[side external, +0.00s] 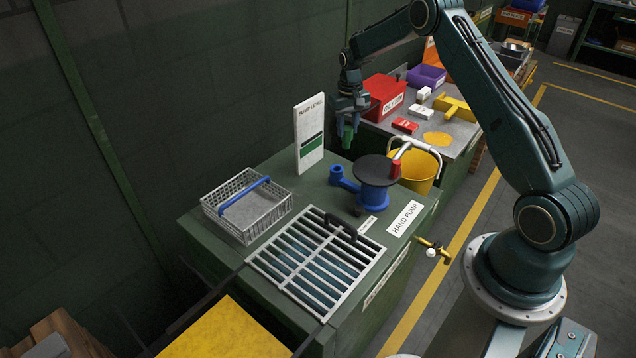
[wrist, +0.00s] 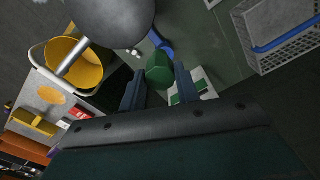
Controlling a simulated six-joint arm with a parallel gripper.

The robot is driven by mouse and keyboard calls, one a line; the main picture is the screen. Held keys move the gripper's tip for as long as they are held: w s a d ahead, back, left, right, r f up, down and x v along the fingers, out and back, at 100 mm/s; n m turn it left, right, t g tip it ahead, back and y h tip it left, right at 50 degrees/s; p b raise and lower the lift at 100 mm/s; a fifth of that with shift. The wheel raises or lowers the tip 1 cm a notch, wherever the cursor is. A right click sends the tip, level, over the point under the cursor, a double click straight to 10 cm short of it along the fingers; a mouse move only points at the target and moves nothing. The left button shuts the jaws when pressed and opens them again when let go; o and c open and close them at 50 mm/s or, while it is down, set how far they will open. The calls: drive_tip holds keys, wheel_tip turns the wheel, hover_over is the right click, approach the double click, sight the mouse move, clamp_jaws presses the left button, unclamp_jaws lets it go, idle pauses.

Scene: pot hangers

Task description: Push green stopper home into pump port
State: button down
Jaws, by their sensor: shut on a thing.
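My gripper (side external: 349,118) points down above the far side of the green bench and is shut on the green stopper (side external: 347,138). In the wrist view the stopper (wrist: 159,70) sits between my two fingers (wrist: 157,76). The hand pump (side external: 374,190) has a blue body and a dark round top. Its blue side port (side external: 337,173) sticks out to the left, below and slightly left of the stopper, with a clear gap in the side view. In the wrist view the port (wrist: 160,41) shows just beyond the stopper, partly hidden; the pump's dark top (wrist: 112,18) is beside it.
A white level board (side external: 309,135) stands upright left of my gripper. A wire basket (side external: 247,205) with a blue handle and a metal grate (side external: 315,260) lie nearer. A yellow bucket (side external: 418,170) is right of the pump. A red bin (side external: 384,95) stands behind.

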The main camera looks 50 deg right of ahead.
drive_tip(key=w+d+f, duration=0.2)
drive_tip(key=w+f, duration=0.2)
drive_tip(key=shift+w+f, duration=0.3)
drive_tip(key=shift+f, duration=0.05)
idle(0.3)
idle(0.4)
drive_tip(key=shift+f, duration=2.9)
drive_tip(key=shift+f, duration=2)
drive_tip(key=c, duration=0.9)
unclamp_jaws()
drive_tip(key=shift+c, duration=0.2)
wheel_tip(320, 180, up, 14)
